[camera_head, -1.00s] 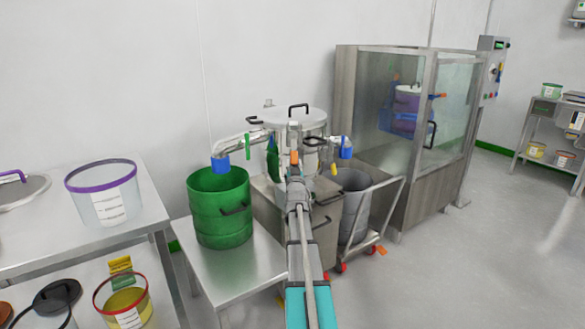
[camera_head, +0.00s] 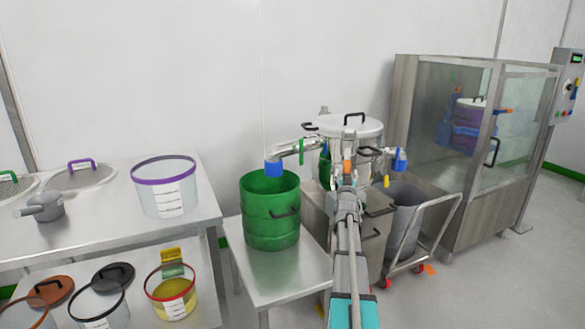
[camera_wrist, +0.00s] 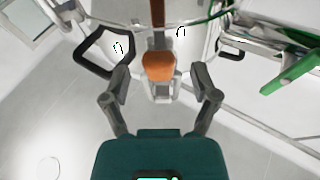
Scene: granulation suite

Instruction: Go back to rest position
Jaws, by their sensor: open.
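My gripper (camera_head: 350,167) is at the end of my outstretched arm, in front of the steel machine with a white lid (camera_head: 345,127). In the wrist view my gripper (camera_wrist: 161,88) shows two fingers spread apart. An orange-brown knob (camera_wrist: 158,66) shows between and beyond the fingertips. I cannot tell whether the fingers touch it. A black loop handle (camera_wrist: 104,50) is just left of the left finger. A green lever (camera_wrist: 297,72) is at the right of the wrist view.
A green drum (camera_head: 270,222) stands on a low steel table (camera_head: 288,275) under a blue-tipped spout. A grey bin (camera_head: 404,232) sits on a cart at right. A glass-sided cabinet (camera_head: 455,130) stands behind. A steel shelf table (camera_head: 110,225) with tubs is at left. Floor at far right is clear.

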